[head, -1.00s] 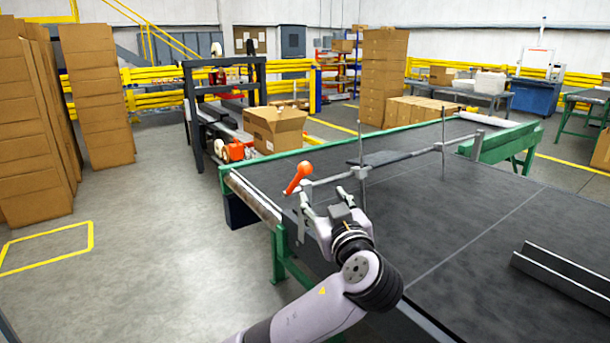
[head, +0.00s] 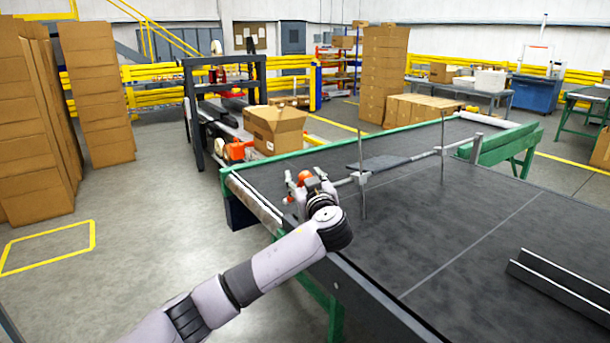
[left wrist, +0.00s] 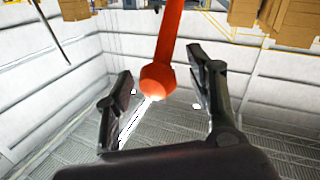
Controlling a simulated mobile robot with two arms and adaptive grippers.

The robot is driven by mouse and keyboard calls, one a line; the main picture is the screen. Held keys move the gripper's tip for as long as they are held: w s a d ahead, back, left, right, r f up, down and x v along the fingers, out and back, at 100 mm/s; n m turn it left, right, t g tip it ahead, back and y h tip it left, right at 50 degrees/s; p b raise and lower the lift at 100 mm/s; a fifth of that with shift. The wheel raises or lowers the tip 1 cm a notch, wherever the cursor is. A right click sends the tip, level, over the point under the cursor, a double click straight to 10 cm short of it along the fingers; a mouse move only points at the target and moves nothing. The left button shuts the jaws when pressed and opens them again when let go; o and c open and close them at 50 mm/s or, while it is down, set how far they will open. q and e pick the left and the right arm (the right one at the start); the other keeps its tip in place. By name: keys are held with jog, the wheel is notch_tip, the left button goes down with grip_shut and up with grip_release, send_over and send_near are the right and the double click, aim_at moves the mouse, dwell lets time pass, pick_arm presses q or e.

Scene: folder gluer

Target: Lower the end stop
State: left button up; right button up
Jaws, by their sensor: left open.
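The end stop (head: 385,163) is a dark flat plate on a grey crossbar, carried by thin upright posts over the dark conveyor belt. Its orange lever (head: 304,176) is at the crossbar's left end, mostly hidden by my gripper in the head view. My left gripper (head: 307,184) is at that lever, over the belt's left edge. In the left wrist view, the orange lever with its rounded end (left wrist: 158,80) lies between the open fingers of my left gripper (left wrist: 162,76), with gaps on both sides. My right gripper is not in view.
The conveyor's green frame (head: 268,167) borders the dark belt (head: 470,230). A dark metal rail (head: 565,280) lies at the right. An open cardboard box (head: 275,130) stands behind.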

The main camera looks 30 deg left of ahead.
pick_arm(q)
jog(key=shift+w+a, duration=0.15)
jog(key=shift+c, duration=0.6)
grip_shut()
